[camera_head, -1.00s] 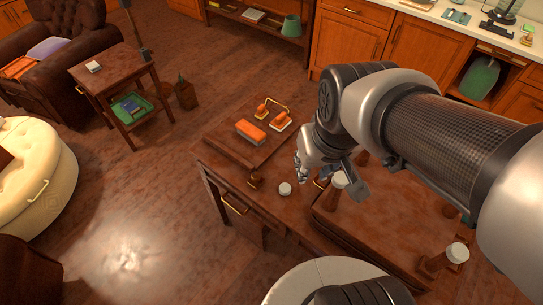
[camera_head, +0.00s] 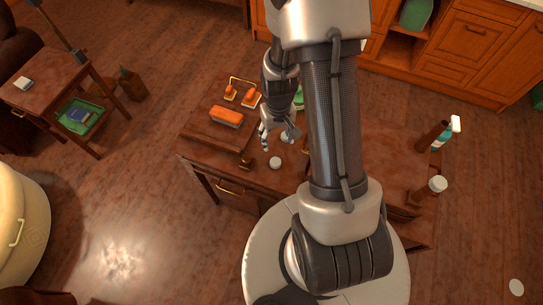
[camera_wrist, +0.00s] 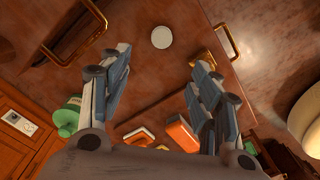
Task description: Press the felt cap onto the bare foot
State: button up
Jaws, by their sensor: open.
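A small round white disc, seemingly the felt cap (camera_head: 275,162), lies flat on the brown worktop (camera_head: 208,163). In the wrist view the cap (camera_wrist: 161,36) shows just beyond and between my fingertips. My gripper (camera_head: 278,138) is open and empty, above the worktop close to the cap; the wrist view shows both fingers (camera_wrist: 160,65) spread apart. At the right of the worktop, a dark upright leg (camera_head: 432,137) shows no white top and seems to be the bare foot. Nearer stands a leg with a white top (camera_head: 437,184). My arm hides the area between.
A small brass-brown item (camera_head: 246,163) sits left of the cap. A teal-and-white bottle (camera_head: 446,137) stands beside the dark leg. Open floor lies to the left.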

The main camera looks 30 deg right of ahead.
jog(key=b, duration=0.3)
send_over(275, 161)
notch_tip(275, 161, down, 10)
jog(key=shift+s+d+r, duration=0.1)
jog(key=shift+s+d, duration=0.05)
notch_tip(275, 161, down, 6)
jog(key=shift+r+b, duration=0.15)
jog(key=shift+b, duration=1)
jog(key=shift+r, duration=0.1)
jog(key=shift+c, duration=0.4)
jog(key=c, duration=0.7)
